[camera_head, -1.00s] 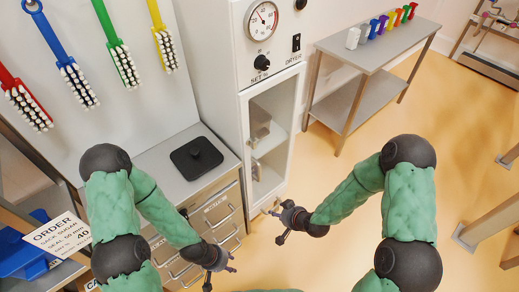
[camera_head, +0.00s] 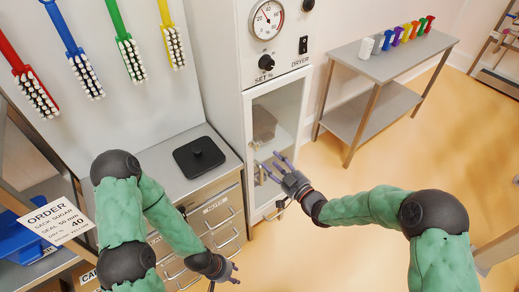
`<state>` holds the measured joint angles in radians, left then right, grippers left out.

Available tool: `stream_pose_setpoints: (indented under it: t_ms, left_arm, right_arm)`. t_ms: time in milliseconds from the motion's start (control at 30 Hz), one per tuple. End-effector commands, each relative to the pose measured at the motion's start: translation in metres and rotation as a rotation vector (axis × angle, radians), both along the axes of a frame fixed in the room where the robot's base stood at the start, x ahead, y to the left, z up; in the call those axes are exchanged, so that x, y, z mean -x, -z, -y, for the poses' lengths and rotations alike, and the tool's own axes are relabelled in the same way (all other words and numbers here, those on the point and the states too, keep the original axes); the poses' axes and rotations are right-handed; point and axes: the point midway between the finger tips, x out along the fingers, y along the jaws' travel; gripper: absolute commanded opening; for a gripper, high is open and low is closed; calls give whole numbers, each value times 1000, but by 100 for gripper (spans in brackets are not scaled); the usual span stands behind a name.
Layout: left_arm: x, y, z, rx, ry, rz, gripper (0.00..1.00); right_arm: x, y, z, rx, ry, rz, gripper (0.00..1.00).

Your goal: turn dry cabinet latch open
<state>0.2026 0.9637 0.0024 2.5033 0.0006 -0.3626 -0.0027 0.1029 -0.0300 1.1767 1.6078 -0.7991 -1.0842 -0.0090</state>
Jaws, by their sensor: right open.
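The dry cabinet (camera_head: 248,110) is the tall white unit in the middle, with a dial, a knob and a switch above a glass-windowed door (camera_head: 292,118). The door looks shut. My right gripper (camera_head: 271,167) is open and empty, its fingers pointing left in front of the lower part of the door. I cannot tell whether it touches the door. The latch is not clearly visible; a small dark part (camera_head: 281,204) shows below the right gripper. My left gripper (camera_head: 234,274) is low in front of the drawers; its finger opening is too small to tell.
A grey side table (camera_head: 374,68) with several coloured pieces is at the right. Brushes hang on the left wall.

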Motion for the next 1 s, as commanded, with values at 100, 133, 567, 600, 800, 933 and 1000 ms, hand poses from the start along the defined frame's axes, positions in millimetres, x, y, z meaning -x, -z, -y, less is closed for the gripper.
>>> stream_pose_setpoints:
  t_ms: [100,133,567,600,800,933,1000]
  left_arm:
    - [0,5,0,0,0,0,40]
    - [0,6,0,0,0,0,40]
    - [0,16,0,0,0,0,40]
    - [0,17,0,0,0,0,40]
    - [0,17,0,0,0,0,40]
    - [0,17,0,0,0,0,40]
    - [0,17,0,0,0,0,40]
  right_arm:
    - [-17,2,-14,-1,-3,1,49]
    - [-21,2,-17,-1,-3,1,49]
    - [-68,1,-50,0,-1,-2,49]
    - [-69,1,-51,0,0,-3,49]
    - [-72,1,-53,-2,1,-3,49]
    - [-72,0,-53,0,1,-3,49]
    - [-72,1,-52,0,1,-3,32]
